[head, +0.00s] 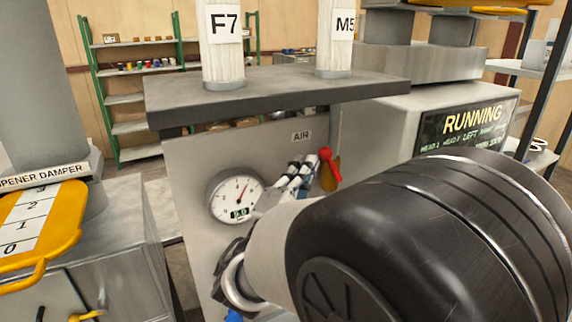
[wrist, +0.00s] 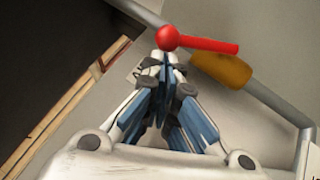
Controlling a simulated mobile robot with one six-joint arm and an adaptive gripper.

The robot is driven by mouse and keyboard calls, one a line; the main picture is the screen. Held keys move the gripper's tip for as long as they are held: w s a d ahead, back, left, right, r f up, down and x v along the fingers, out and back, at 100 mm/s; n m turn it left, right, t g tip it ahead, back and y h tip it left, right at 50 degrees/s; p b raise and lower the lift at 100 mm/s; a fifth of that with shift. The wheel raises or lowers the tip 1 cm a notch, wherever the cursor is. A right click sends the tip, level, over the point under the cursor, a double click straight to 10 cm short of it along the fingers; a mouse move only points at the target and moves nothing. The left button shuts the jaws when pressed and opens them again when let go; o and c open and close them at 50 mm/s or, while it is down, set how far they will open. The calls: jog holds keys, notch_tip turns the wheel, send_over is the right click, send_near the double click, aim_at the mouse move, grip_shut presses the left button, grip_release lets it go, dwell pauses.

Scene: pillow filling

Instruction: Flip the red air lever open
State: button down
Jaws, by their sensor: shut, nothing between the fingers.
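The red air lever (head: 329,165) is on the grey panel, just right of the AIR label (head: 301,136). It has a round red knob and a red bar. In the wrist view the lever (wrist: 210,44) runs sideways from its knob at left, above an orange-brown valve body (wrist: 222,70) on a grey pipe. My gripper (wrist: 165,62) is shut and empty. Its fingertips are right by the red knob; I cannot tell whether they touch it. In the head view my gripper (head: 300,172) reaches toward the lever from the lower left, partly hidden by my arm.
A round gauge (head: 237,197) is on the panel left of my gripper. A grey shelf (head: 270,90) with columns marked F7 and M5 overhangs the panel. A machine with a RUNNING screen (head: 468,125) stands at right. A yellow damper scale (head: 40,222) is at left.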

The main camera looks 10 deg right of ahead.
aim_at(321, 149)
jog(key=shift+r, duration=0.1)
jog(key=shift+d+r+m+g, duration=0.15)
jog(key=shift+r+m+g, duration=0.15)
jog(key=shift+m, duration=0.1)
jog(key=shift+w, duration=0.1)
jog(key=shift+w+d+r+m+g+y+p, duration=0.25)
jog(key=shift+d+r+m+g+y, duration=0.15)
jog(key=shift+d+r+m+g, duration=0.2)
jog(key=shift+w+d+r+m+g+y+p, duration=0.1)
jog(key=shift+d+r+m+g+y+p, duration=0.25)
jog(key=shift+d+r+m+g, duration=0.25)
jog(key=shift+w+d+r+m+g+y+p, duration=0.2)
jog(key=shift+d+r+m+g+y, duration=0.3)
jog(key=shift+d+m+g, duration=0.15)
jog(key=shift+a, duration=0.1)
